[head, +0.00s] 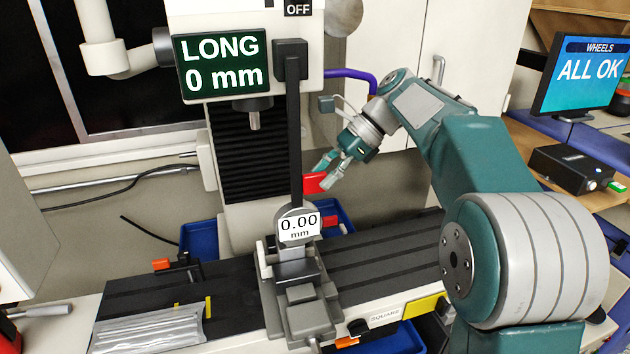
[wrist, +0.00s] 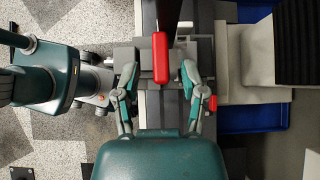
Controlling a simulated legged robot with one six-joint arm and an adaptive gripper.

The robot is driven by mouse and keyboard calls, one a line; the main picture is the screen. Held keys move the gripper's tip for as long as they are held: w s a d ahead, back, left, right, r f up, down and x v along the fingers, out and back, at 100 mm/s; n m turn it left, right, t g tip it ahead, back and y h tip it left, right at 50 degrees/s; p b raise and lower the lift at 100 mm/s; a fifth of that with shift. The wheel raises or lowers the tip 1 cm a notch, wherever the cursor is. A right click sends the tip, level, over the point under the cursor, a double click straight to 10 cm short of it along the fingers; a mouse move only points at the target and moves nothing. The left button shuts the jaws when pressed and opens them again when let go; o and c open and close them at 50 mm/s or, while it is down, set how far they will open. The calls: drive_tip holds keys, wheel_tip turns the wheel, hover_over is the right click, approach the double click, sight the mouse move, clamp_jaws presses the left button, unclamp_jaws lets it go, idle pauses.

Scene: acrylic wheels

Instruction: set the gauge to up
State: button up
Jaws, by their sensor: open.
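The gauge (head: 298,227) is a round dial with a white readout of 0.00 mm. It sits at the low end of a black arm (head: 294,140) that hangs straight down from a block on the machine head. A red handle (head: 314,182) sticks out from the arm, above the gauge. My gripper (head: 322,172) is at the handle's right end, fingers open. In the wrist view the red handle (wrist: 160,57) lies between the two spread fingers of my gripper (wrist: 160,73), with gaps on both sides. I see no contact.
A fixture (head: 306,310) stands on the dark machine table (head: 375,250) below the gauge. A screen (head: 222,66) on the machine reads LONG 0 mm, and a monitor (head: 583,72) reads ALL OK. A small red knob (head: 330,221) sits beside the gauge. A clear packet (head: 150,328) lies at left.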

sight(317, 173)
drive_tip(key=shift+x, duration=0.95)
drive_tip(key=shift+a+f, duration=0.1)
drive_tip(key=shift+a, duration=0.75)
drive_tip(key=shift+d, duration=0.25)
clamp_jaws()
